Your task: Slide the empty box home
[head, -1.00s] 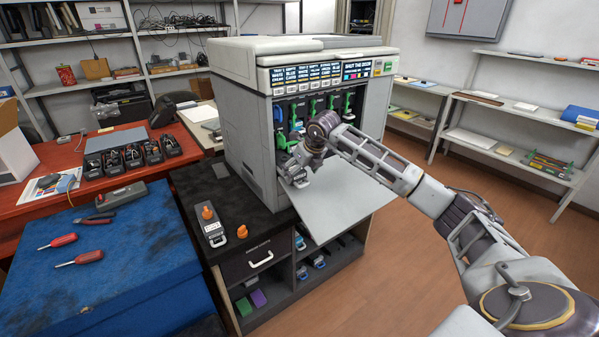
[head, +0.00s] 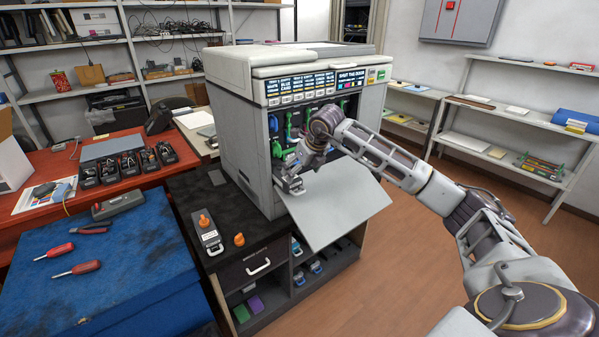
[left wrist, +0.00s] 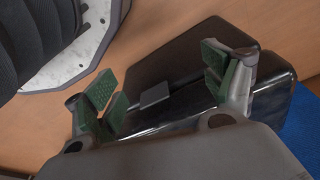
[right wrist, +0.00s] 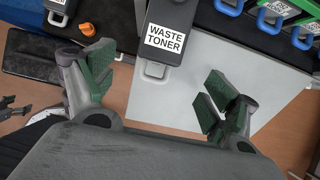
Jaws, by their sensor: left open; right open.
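A dark box (right wrist: 172,50) labelled "WASTE TONER" shows at the top of the right wrist view, its pale loop handle (right wrist: 152,72) towards me. It juts out over the printer's open door. My right gripper (right wrist: 160,82) is open, its fingers on either side of the handle end and apart from it. In the head view this gripper (head: 290,184) is low at the left of the printer's (head: 245,130) open front; the box is hard to make out there. My left gripper (left wrist: 162,82) is open and empty, seen only in the left wrist view.
The open door (head: 340,205) slopes out in front. A grey container with an orange knob (head: 207,238) and an orange cap (head: 239,239) stand on the dark cabinet top. Blue, green and other cartridges fill slots beside the box. Screwdrivers lie on the blue mat (head: 130,265).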

